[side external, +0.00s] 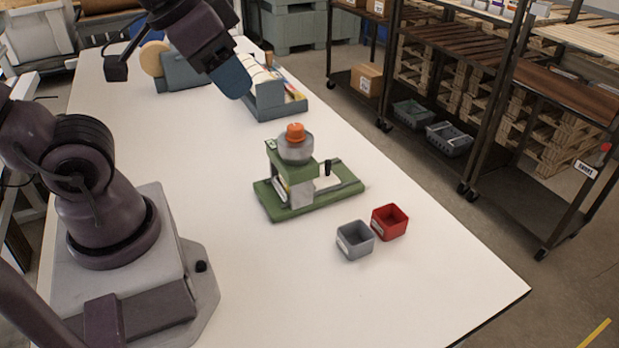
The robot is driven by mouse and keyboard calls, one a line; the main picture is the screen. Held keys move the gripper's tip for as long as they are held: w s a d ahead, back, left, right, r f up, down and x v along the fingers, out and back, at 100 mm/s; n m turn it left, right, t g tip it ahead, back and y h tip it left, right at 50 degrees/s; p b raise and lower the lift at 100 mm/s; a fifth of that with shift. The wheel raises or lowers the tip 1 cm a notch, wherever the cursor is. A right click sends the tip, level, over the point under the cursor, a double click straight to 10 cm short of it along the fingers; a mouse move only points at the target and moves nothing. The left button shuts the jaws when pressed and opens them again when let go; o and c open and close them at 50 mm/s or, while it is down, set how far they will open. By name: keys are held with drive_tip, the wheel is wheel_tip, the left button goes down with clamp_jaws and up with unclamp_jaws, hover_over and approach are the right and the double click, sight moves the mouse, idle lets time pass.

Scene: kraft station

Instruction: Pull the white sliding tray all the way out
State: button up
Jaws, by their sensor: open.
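A green device (275,207) stands on the white table, with a flat base plate, a green upright body and a grey round top carrying an orange knob (295,132). A whitish block (302,193), which seems to be the white sliding tray, sits low in the body under the grey top. A black upright peg (327,167) stands to its right over the base. How far the tray is out I cannot tell. My gripper (232,79) is high above the table, up and left of the device and apart from it. Its jaws are not clearly visible, and nothing shows in it.
A grey bin (355,240) and a red bin (390,221) stand at the device's front right. Behind it are a blue-grey rack (268,98) with colored items and another blue-grey holder (180,72). The table between my base and the device is clear.

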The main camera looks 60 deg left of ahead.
drive_tip(key=w+a+n+g, duration=0.2)
drive_tip(key=w+n, duration=0.6)
drive_tip(key=n, duration=0.1)
drive_tip(key=n+g, duration=0.4)
drive_tip(key=n, duration=2)
hover_over(328, 161)
wheel_tip(328, 161, down, 18)
drive_tip(key=f, duration=0.1)
wheel_tip(328, 161, down, 12)
drive_tip(key=shift+f, duration=0.1)
drive_tip(key=shift+c, duration=0.4)
clamp_jaws()
